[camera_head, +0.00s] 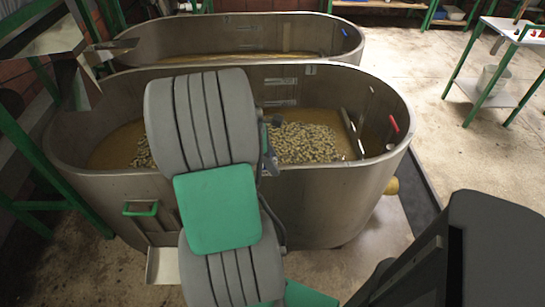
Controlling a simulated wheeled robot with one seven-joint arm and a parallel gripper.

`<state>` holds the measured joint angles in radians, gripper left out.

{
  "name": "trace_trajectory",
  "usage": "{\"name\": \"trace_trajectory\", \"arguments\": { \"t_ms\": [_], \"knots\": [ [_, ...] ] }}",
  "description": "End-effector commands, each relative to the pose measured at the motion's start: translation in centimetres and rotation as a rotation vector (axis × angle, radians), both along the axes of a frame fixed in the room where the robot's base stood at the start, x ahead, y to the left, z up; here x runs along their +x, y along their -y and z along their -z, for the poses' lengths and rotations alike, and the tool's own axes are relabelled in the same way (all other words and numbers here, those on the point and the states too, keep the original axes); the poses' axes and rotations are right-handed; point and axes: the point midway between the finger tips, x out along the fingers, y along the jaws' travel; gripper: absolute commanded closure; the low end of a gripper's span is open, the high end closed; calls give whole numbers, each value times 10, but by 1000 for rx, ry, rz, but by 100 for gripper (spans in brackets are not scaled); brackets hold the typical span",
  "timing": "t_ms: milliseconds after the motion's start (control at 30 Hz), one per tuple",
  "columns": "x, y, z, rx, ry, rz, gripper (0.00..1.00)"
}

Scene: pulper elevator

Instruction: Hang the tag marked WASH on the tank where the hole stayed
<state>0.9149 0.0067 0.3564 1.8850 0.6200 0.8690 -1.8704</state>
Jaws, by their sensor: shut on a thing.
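Two steel tanks with rounded ends stand one behind the other. The near tank (320,205) holds brown liquid (115,148) and a patch of pale beans (305,143), partly hidden behind my arm. I cannot make out a hole in the beans. The far tank (180,42) shows brown contents (215,57) low inside; its depth is hidden by the near tank. No tag marked WASH can be made out. My grey and green arm covers the middle of the near tank. My gripper and anything in it cannot be seen.
A grey bar (351,133) leans inside the near tank, beside a red piece (393,123) at its right wall. A green handle (140,209) is on its front. A green-legged table (508,40) stands at the right, a bucket (493,78) under it. Floor between is clear.

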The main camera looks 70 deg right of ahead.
Motion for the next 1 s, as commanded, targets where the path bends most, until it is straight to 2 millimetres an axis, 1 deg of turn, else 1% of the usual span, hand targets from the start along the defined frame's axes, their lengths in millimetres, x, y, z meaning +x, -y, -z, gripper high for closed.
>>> {"name": "trace_trajectory", "arguments": {
  "t_ms": [133, 433, 467, 700, 767, 1000],
  "knots": [
    [0, 0, 8, 1, 0, 0, 100],
    [0, 0, 10, 1, 0, 0, 100],
    [0, 0, 9, 1, 0, 0, 59],
    [0, 0, 9, 1, 0, 0, 39],
    [0, 0, 9, 1, 0, 0, 35],
    [0, 0, 8, 0, 0, 0, 35]
  ]
}}
